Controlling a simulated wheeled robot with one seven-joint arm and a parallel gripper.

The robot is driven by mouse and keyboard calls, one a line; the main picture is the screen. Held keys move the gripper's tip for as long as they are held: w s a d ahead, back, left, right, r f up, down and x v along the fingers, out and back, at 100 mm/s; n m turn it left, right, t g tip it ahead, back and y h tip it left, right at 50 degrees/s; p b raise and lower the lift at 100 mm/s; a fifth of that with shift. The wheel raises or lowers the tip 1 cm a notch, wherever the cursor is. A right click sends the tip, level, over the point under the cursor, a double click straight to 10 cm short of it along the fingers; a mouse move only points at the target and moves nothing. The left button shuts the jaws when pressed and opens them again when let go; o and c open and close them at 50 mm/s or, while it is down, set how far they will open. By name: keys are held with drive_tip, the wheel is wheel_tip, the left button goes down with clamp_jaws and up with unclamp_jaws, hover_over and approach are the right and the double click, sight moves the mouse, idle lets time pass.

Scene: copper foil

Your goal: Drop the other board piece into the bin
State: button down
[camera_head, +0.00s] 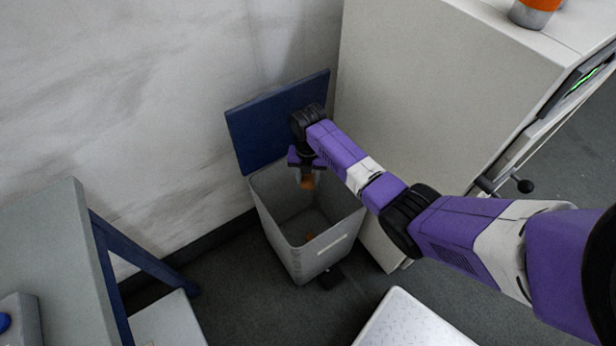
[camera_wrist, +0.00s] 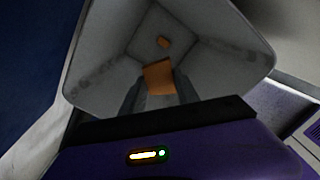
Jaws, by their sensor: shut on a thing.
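My gripper (camera_head: 306,178) is over the open mouth of the grey bin (camera_head: 318,258), pointing down. It is shut on a copper-orange board piece (camera_head: 308,183), which also shows between the fingers in the wrist view (camera_wrist: 159,78). A second, smaller-looking orange piece (camera_wrist: 164,42) lies on the bin floor; in the head view only a bit of it (camera_head: 309,237) shows. The bin's blue lid (camera_head: 270,125) stands open at the back. The held piece is apart from the bin floor.
A large pale cabinet (camera_head: 430,90) stands right of the bin, close to it. A grey table (camera_head: 45,240) with a blue frame is at the left. A white textured surface (camera_head: 405,322) is at the front. The wall (camera_head: 130,90) is behind.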

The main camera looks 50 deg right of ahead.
sight(308, 181)
drive_tip(key=shift+f+b, duration=0.4)
drive_tip(key=shift+f, duration=0.35)
drive_tip(key=c, duration=0.8)
unclamp_jaws()
drive_tip(key=shift+c, duration=0.2)
drive_tip(key=shift+r, duration=0.15)
wheel_tip(308, 181, up, 8)
drive_tip(key=shift+f+p, duration=0.2)
drive_tip(key=shift+p, duration=0.75)
